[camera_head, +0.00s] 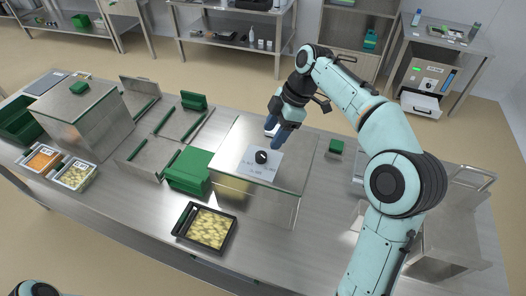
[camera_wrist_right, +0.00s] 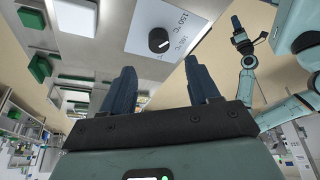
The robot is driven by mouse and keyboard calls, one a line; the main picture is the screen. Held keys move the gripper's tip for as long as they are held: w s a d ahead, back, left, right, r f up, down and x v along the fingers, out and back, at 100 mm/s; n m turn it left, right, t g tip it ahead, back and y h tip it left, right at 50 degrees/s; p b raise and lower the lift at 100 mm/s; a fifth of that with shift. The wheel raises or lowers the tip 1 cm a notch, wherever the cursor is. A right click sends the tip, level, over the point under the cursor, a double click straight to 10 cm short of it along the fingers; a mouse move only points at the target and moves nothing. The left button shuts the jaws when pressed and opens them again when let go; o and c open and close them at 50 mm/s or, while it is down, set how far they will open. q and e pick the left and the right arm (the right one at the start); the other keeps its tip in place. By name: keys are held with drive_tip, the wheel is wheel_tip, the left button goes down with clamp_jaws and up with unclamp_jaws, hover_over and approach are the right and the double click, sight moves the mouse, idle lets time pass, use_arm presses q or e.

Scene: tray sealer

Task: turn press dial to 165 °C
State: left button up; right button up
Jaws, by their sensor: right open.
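The press dial (camera_head: 261,157) is a black round knob on a pale label plate (camera_head: 247,162), on top of the steel press housing (camera_head: 228,147). In the right wrist view the dial (camera_wrist_right: 158,40) has a short white mark, and the plate beside it carries printed temperatures; one looks like 150 °C, the others are hard to read. My right gripper (camera_head: 279,130) is open and empty, just behind and right of the dial, apart from it. In the right wrist view its two fingers (camera_wrist_right: 162,82) stand apart below the dial. My left gripper (camera_wrist_right: 238,28) shows small in that view; its jaw state is unclear.
On the steel table are a black tray of yellowish food (camera_head: 207,229) in front of the press, a green block (camera_head: 188,170) left of it, and food containers (camera_head: 76,174) at far left. Bare tabletop lies front right.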

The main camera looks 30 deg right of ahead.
sight(261, 155)
drive_tip(key=b+x, duration=0.1)
drive_tip(key=x, duration=0.7)
drive_tip(key=shift+f, duration=0.2)
drive_tip(key=c, duration=1)
